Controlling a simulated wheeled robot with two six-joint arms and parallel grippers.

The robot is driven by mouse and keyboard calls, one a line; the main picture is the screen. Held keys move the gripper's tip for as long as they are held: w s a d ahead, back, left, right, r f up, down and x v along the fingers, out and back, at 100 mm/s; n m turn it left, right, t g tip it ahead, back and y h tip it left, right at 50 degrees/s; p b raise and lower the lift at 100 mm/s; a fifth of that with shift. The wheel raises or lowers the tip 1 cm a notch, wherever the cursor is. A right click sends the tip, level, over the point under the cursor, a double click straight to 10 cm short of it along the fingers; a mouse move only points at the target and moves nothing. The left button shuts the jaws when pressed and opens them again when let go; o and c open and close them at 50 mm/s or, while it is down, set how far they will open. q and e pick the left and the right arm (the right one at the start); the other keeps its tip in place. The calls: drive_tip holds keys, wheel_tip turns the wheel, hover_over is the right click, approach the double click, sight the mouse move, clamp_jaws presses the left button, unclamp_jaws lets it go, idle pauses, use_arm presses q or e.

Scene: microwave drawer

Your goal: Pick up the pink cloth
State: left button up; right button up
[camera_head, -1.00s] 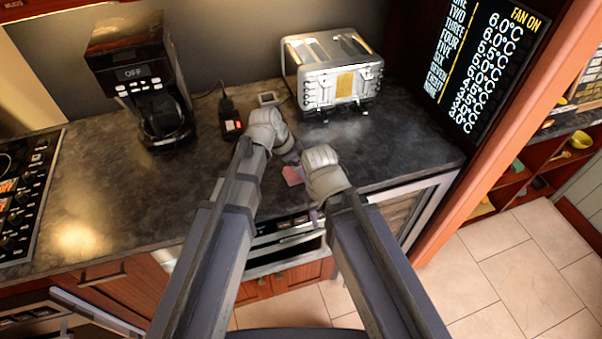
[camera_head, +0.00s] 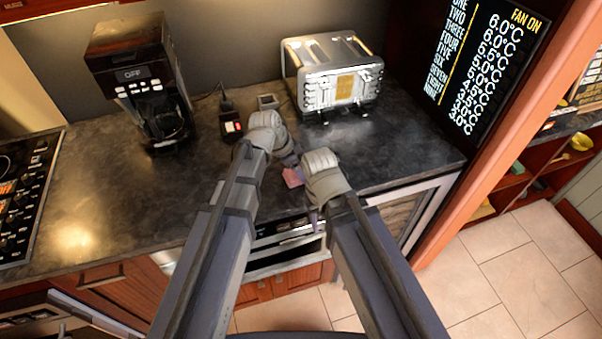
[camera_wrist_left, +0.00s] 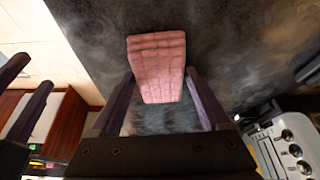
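The pink cloth (camera_head: 293,177) lies folded on the dark counter, near its front edge and between my two arms in the head view. In the left wrist view the cloth (camera_wrist_left: 158,62) is a pink, padded-looking block in front of my left gripper (camera_wrist_left: 159,76). The left fingers are apart, one on each side of the cloth's near end, and do not visibly press on it. In the head view the left gripper (camera_head: 288,158) is just behind the cloth, partly hidden. My right gripper (camera_head: 314,214) is by the counter's front edge; its fingers (camera_wrist_left: 26,90) look apart and empty.
A silver toaster (camera_head: 338,80) stands behind, with a coffee maker (camera_head: 143,85) at the back left. A small black and red device (camera_head: 231,124) sits near my left wrist. The counter (camera_head: 110,190) is clear at left; a stove (camera_head: 22,195) is at its far left.

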use_arm(q)
drive_tip(key=c, duration=0.9)
drive_tip(key=shift+r, duration=0.15)
wheel_tip(320, 180, up, 10)
drive_tip(key=p, duration=1)
drive_tip(key=shift+p, duration=0.3)
drive_tip(key=shift+r, duration=0.1)
